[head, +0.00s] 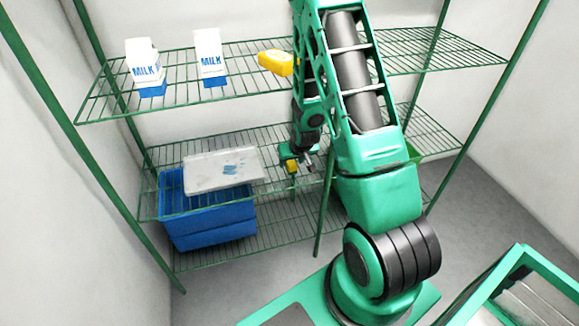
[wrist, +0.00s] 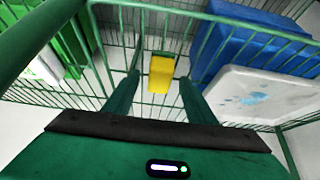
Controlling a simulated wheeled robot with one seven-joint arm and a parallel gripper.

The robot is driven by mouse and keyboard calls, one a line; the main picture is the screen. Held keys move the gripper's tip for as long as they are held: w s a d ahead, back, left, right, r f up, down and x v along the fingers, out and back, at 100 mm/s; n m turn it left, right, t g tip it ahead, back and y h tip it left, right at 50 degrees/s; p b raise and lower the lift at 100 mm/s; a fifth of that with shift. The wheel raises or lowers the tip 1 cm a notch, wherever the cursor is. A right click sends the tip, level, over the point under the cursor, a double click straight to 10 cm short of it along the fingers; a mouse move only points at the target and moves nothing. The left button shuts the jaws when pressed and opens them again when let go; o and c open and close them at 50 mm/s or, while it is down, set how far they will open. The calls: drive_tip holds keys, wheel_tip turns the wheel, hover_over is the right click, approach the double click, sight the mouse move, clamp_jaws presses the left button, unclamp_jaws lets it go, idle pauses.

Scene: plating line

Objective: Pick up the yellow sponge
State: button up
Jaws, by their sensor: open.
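The yellow sponge (head: 291,167) is a small yellow block at the middle shelf in the head view, partly hidden by my gripper. In the wrist view the sponge (wrist: 161,74) shows ahead, in the gap between my two fingers. My gripper (wrist: 158,84) is open and empty, with one finger on each side of the sponge's line. In the head view my gripper (head: 303,161) is right beside the sponge, mostly hidden by my arm. I cannot tell whether a finger touches the sponge.
The wire middle shelf (head: 275,140) holds a white stained board (head: 205,178) near a blue bin (head: 215,222). The upper shelf has two milk cartons (head: 143,62) and a yellow item (head: 275,62). A green thing (wrist: 72,45) is at left in the wrist view.

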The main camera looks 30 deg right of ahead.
drive_tip(key=shift+w+f, duration=0.3)
drive_tip(key=shift+f, duration=0.25)
drive_tip(key=shift+c, duration=0.4)
drive_tip(key=c, duration=1.1)
drive_tip(key=shift+r, duration=0.1)
drive_tip(key=shift+c, duration=0.2)
